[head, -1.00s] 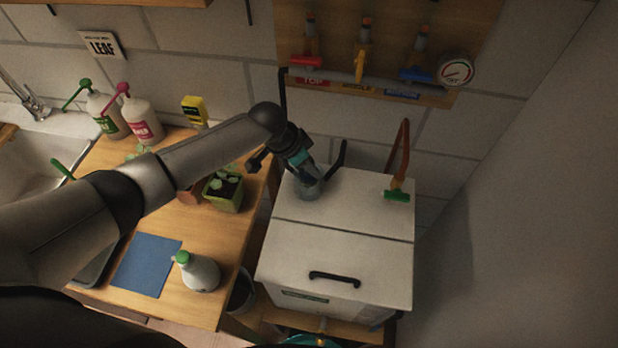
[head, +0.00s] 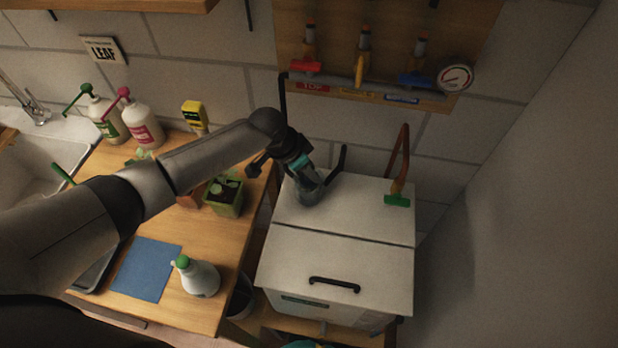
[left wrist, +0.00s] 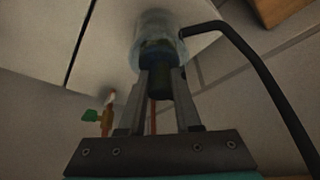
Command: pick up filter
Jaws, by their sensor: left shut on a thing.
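The filter (head: 308,194), a translucent blue-grey cylinder with a darker core, is at the back left of the white lidded box (head: 300,228). My left gripper (head: 304,176) comes down from above and is shut on the filter's upper part. In the left wrist view the two fingers (left wrist: 163,78) close on the dark narrow part of the filter (left wrist: 156,28), and its clear wider body shows beyond them. I cannot tell whether the filter's bottom touches the box top. My right gripper is not in view.
A black bent tube (head: 338,160) rises close beside the filter. A copper pipe with a green handle (head: 397,200) stands at the box's right. Potted seedlings (head: 224,196) and a spray bottle (head: 199,278) are on the wooden counter. The box's front lid is clear.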

